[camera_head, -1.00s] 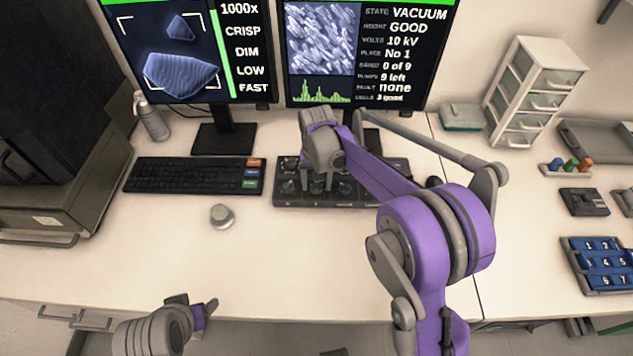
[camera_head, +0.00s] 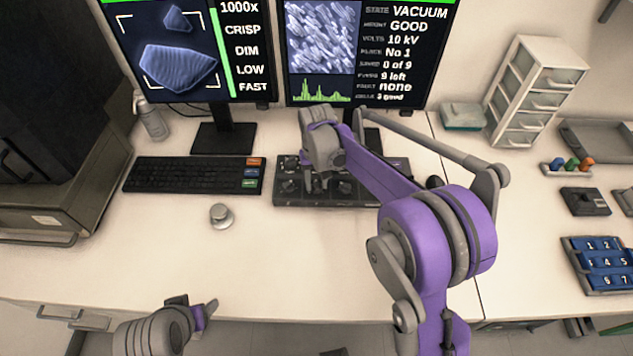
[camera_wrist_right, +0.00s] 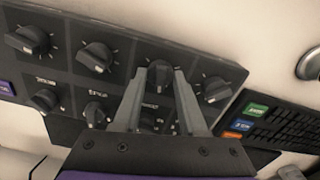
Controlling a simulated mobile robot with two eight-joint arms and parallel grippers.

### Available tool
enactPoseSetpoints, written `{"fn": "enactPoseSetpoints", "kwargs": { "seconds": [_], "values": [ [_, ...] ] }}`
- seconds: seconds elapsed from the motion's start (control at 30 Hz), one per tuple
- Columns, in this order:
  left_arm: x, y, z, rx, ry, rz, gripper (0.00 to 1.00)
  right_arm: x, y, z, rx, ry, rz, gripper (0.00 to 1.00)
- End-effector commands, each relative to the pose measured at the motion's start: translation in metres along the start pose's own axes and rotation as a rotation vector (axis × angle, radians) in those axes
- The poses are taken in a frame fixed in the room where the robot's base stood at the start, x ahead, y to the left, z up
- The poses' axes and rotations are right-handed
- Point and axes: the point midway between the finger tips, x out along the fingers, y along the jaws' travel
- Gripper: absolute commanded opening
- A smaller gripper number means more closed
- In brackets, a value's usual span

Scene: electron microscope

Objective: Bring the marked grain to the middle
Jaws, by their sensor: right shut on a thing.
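The left screen (camera_head: 225,85) shows a large ridged blue-grey grain (camera_head: 178,69) inside white corner marks, low in the image, and a smaller grain (camera_head: 178,18) above it. My right gripper (camera_head: 318,186) is over the knob panel (camera_head: 290,196). In the right wrist view my right gripper (camera_wrist_right: 161,78) is shut on a dark knob (camera_wrist_right: 159,76), one finger on each side. My left gripper (camera_head: 196,304) is open and empty by the desk's front edge, away from the panel.
A keyboard (camera_head: 185,176) lies left of the panel, with a round grey knob (camera_head: 221,216) on the desk below it. The right screen (camera_head: 370,50) reads VACUUM, 1000x stands on the left one. A drawer tower (camera_head: 535,90) and blue numbered tray (camera_head: 603,264) stand right.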

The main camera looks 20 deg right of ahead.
Motion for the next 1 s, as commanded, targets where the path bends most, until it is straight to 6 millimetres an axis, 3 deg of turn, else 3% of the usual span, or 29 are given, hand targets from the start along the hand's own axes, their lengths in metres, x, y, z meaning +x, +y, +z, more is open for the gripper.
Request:
{"fn": "enactPoseSetpoints", "kwargs": {
  "seconds": [0.5,1.0],
  "values": [
    [0.007,0.0,0.0051,0.0,-0.003,0.0,0.7,0.0,-0.0002,-0.0001,-0.415,0.0,0.0,0.0],
    [0.0089,0.0,0.0064,0.0,-0.004,0.0,0.7,-0.0005,-0.0002,-0.0002,-0.586,0.001,0.001,0.0]
  ]
}}
